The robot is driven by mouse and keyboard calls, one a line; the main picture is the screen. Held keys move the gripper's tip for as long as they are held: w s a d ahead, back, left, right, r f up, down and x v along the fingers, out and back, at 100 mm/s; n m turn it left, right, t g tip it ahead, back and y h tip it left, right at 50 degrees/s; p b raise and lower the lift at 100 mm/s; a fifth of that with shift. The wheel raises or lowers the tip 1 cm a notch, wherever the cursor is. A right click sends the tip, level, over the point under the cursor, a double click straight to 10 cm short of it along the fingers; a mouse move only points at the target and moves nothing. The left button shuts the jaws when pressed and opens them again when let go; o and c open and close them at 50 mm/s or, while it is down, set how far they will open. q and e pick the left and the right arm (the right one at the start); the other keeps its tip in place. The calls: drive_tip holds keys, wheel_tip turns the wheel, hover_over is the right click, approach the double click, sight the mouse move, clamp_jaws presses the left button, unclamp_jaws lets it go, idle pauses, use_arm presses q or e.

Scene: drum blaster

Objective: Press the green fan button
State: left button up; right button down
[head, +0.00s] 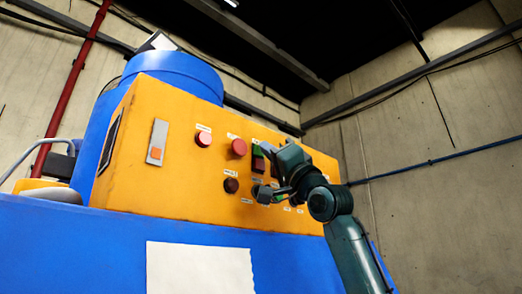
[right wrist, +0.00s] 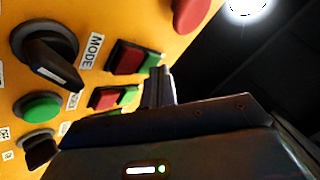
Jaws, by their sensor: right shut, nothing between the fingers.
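The orange control panel (head: 180,140) carries two red-and-green rectangular switch pairs in the right wrist view. One has a green button (right wrist: 150,62) beside a red one (right wrist: 125,60); the other has a green button (right wrist: 127,95) beside a red one (right wrist: 103,97). A round green button (right wrist: 38,107) sits further left. I cannot read which green button is the fan's. My right gripper (head: 264,192) is shut and empty, in front of the panel's right part. In the right wrist view its fingertips (right wrist: 158,85) appear beside the green buttons; contact cannot be told. My left gripper is not in view.
The blue machine body (head: 90,240) spans below, with a white sheet (head: 200,268).

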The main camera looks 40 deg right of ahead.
drive_tip(key=shift+w, duration=0.2)
drive_tip(key=shift+s, duration=0.2)
drive_tip(key=shift+s+b, duration=0.35)
drive_tip(key=shift+s, duration=0.35)
drive_tip(key=s, duration=0.1)
drive_tip(key=s+b, duration=0.1)
drive_tip(key=s, duration=0.3)
drive_tip(key=shift+d+b, duration=0.3)
idle(0.8)
